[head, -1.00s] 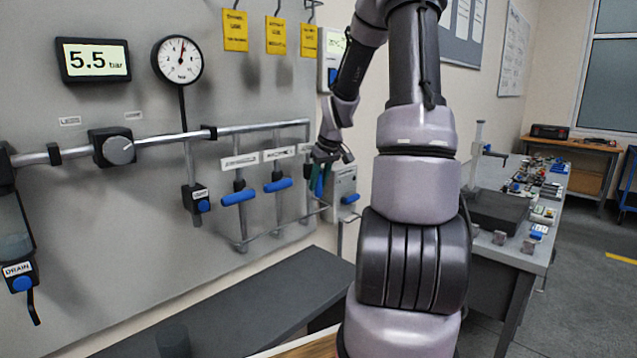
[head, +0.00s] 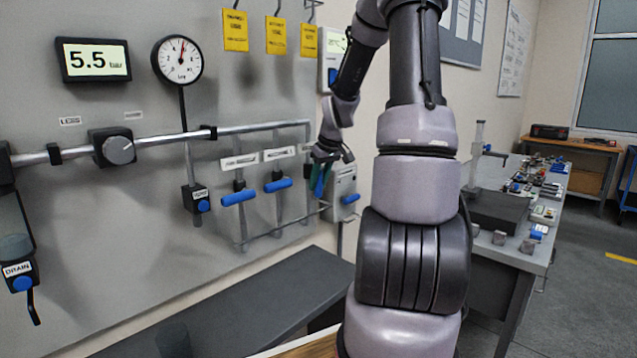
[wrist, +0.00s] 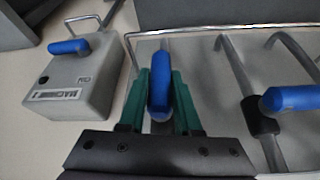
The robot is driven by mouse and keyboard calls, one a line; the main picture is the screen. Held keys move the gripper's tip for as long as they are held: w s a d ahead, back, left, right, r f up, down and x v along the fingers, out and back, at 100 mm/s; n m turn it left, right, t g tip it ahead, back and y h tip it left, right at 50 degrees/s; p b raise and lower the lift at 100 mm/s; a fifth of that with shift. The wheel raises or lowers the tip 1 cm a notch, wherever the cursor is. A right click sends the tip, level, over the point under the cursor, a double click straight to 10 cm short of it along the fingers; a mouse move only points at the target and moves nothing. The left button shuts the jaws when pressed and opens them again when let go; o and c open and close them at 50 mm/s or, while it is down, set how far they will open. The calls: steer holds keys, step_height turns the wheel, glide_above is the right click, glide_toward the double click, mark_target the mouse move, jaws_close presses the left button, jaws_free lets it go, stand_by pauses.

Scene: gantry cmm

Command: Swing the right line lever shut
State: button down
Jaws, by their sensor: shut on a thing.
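The right line lever has a blue handle (wrist: 158,88), seen in the wrist view between the green fingers of my gripper (wrist: 160,100). My gripper is shut on this handle. The handle looks roughly in line with the pipe behind it; its pivot is hidden by my gripper. In the head view my gripper (head: 321,180) is at the right end of the panel, covering most of this lever. The middle lever (head: 278,185) and left lever (head: 238,198) have blue handles lying across their pipes. One neighbouring lever handle (wrist: 292,98) shows at right in the wrist view.
A grey box with a blue handle (head: 349,199) is close right of my gripper; the box (wrist: 75,85) also shows in the wrist view. A thin rail (head: 285,227) runs below the levers. A dark bench (head: 250,305) stands below. The display (head: 92,60) reads 5.5 bar.

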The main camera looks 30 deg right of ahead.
steer(key=y, duration=0.2)
steer(key=m+g+y, duration=0.1)
steer(key=shift+s+a+r+y, duration=0.1)
steer(key=shift+a+y, duration=0.2)
steer(key=shift+y, duration=0.1)
steer(key=shift+s+a+r+m+g+y, duration=0.1)
steer(key=shift+a+r+m+g+y, duration=0.3)
steer(key=shift+y, duration=1.65)
steer(key=shift+s+a+r+m+g+y, duration=0.1)
steer(key=shift+r+m+g+y, duration=0.35)
steer(key=shift+y, duration=1.55)
steer(key=shift+s+a+r+m+g+y, duration=0.2)
steer(key=shift+m+g+y, duration=0.45)
steer(key=shift+y, duration=1.4)
steer(key=shift+w+y, duration=0.15)
steer(key=shift+y, duration=0.15)
steer(key=c, duration=0.6)
jaws_free()
